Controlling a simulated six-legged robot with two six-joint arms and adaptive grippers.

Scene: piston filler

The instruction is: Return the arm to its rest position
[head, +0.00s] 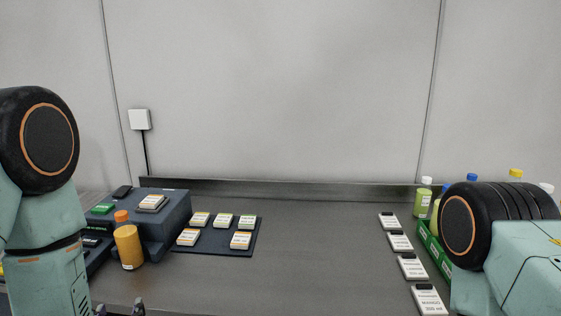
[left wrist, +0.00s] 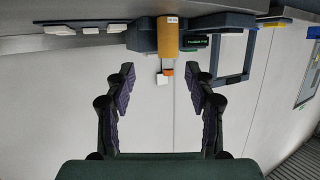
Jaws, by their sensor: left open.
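My left gripper (head: 124,307) shows only as two dark fingertips at the bottom edge of the head view. In the left wrist view its two fingers (left wrist: 160,78) stand wide apart with nothing held between them. An orange bottle (head: 128,248) with an orange cap stands by the blue-grey filler machine (head: 173,213). The bottle also shows upside down in the left wrist view (left wrist: 168,36), beyond the fingertips and apart from them. My right arm comes in at the right of the head view; its gripper is out of view.
A dark mat (head: 216,251) holds several labelled blocks. A row of white labelled cards (head: 400,241) lies at the right, next to a green crate (head: 432,247) with several bottles (head: 423,198). The middle of the worktop (head: 310,260) is clear. A wall closes the back.

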